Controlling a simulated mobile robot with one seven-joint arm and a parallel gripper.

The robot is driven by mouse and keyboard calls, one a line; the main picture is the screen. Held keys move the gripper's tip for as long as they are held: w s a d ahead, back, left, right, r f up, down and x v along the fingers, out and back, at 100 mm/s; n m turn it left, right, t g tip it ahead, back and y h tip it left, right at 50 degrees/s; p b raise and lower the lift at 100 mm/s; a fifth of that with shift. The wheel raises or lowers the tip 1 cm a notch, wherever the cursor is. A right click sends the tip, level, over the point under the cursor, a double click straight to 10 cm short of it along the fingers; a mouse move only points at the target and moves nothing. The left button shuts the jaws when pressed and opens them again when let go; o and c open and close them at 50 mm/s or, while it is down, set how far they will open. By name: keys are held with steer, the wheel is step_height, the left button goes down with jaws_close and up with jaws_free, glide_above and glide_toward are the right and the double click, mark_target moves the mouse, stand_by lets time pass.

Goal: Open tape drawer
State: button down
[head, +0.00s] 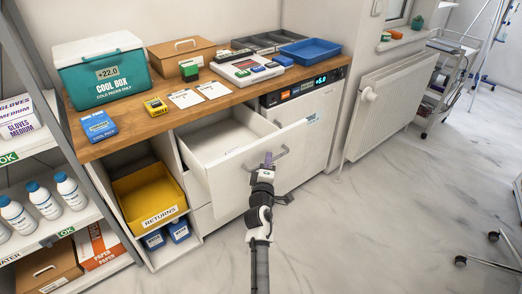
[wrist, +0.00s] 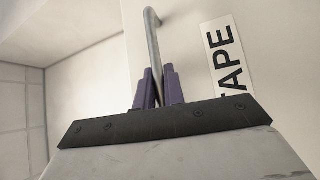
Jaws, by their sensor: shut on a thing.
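The tape drawer (head: 250,163) is a white drawer under the wooden counter, pulled well out, with its empty-looking inside showing in the head view. Its front bears a label reading "TAPE" (wrist: 228,60) in the wrist view, cut off at the edge of my gripper body. The drawer's grey bar handle (wrist: 153,50) stands between the purple fingers. My gripper (wrist: 159,88) is shut on this handle. In the head view my gripper (head: 268,160) is at the drawer's front face, with my arm reaching up from below.
Left of the drawer is an open cubby with a yellow RETURNS bin (head: 150,195) and blue boxes below. On the counter (head: 140,128) stand a teal cool box (head: 105,75), a wooden box, trays and cards. Open floor (head: 400,210) lies to the right.

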steer(key=shift+s+d+p, duration=0.35)
steer(key=shift+s+d, duration=0.15)
steer(key=shift+s, duration=0.25)
steer(key=c, duration=1.8)
jaws_free()
steer(key=shift+o, duration=0.2)
steer(key=b+v, duration=0.3)
steer(key=v, duration=1)
steer(key=shift+s, duration=0.4)
